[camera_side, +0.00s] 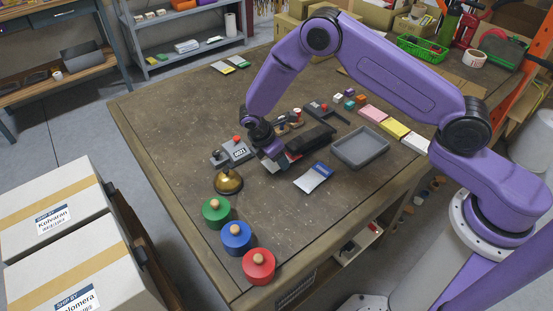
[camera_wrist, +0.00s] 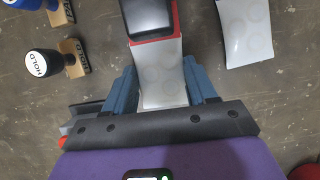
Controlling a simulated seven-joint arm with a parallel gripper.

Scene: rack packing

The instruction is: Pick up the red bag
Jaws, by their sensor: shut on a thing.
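The red bag (camera_wrist: 162,72) is a white, translucent pouch with a red band at its far end. In the wrist view it lies between the two blue-grey fingers of my gripper (camera_wrist: 163,88), which is shut on its sides. A black object (camera_wrist: 150,16) covers part of the red band. In the side view my gripper (camera_side: 279,161) is low at the tabletop, and only a sliver of the bag's red part (camera_side: 292,156) shows beside it. The rest is hidden by my gripper and the black object.
A blue-and-white bag (camera_side: 313,178) lies close by on the right, with a grey tray (camera_side: 361,147) beyond it. A bell (camera_side: 228,181) and a grey numbered device (camera_side: 232,153) are left of my gripper.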

